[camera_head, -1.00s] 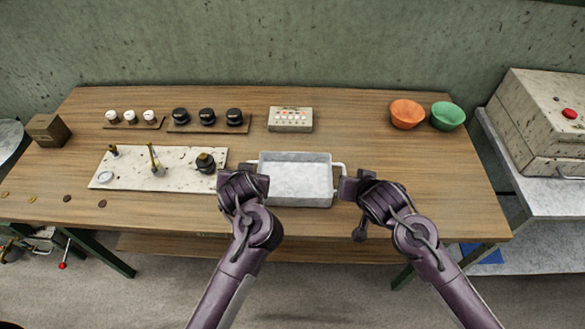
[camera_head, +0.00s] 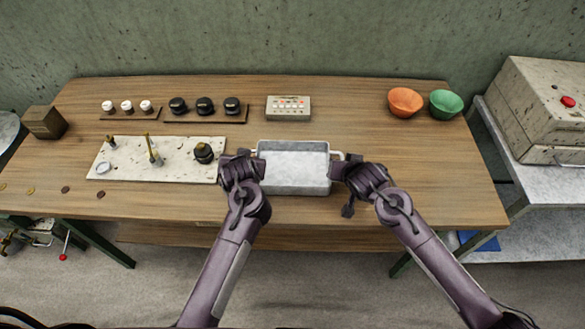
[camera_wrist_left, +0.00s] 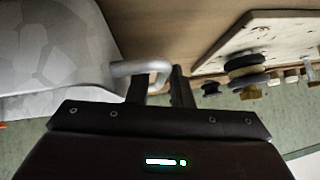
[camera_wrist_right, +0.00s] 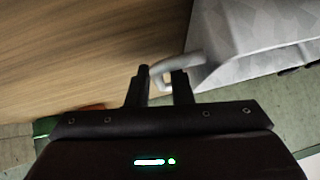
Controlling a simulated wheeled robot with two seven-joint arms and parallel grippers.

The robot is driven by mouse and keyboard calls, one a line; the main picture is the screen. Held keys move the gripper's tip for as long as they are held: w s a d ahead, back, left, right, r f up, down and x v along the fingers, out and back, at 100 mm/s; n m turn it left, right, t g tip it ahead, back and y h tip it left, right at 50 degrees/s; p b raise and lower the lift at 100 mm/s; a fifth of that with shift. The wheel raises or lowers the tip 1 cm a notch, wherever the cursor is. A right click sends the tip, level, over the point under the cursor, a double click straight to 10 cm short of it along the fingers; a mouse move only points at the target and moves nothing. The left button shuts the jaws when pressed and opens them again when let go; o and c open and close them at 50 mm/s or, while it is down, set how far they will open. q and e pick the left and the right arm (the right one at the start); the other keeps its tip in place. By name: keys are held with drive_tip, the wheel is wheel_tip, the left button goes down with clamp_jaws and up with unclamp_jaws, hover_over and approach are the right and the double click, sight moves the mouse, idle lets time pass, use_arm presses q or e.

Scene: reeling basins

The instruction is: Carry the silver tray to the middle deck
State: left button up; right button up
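The silver tray (camera_head: 295,188), a shallow rectangular metal pan with a bar handle at each end, sits on the wooden table near its front edge. My left gripper (camera_head: 258,163) is at its left handle. In the left wrist view that handle (camera_wrist_left: 145,67) reaches between the two fingers, which stand apart. My right gripper (camera_head: 340,166) is at the right handle. In the right wrist view that handle (camera_wrist_right: 180,72) also lies between spaced fingers. A metal rack at right shows an upper deck (camera_head: 550,185) and a lower deck (camera_head: 525,238); which is the middle one is unclear.
A speckled board (camera_head: 125,172) with fittings lies left of the tray. Behind are black knobs (camera_head: 204,106) and a button box (camera_head: 288,108). Orange (camera_head: 405,101) and green (camera_head: 445,104) bowls stand back right. A large box (camera_head: 540,100) occupies the upper deck. The table's right front is clear.

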use_arm(q)
drive_tip(key=shift+w+f, duration=0.2)
use_arm(e)
drive_tip(key=shift+w+f, duration=0.2)
use_arm(q)
clamp_jaws()
use_arm(e)
clamp_jaws()
use_arm(q)
drive_tip(key=shift+r, duration=0.1)
use_arm(e)
drive_tip(key=shift+r, duration=0.1)
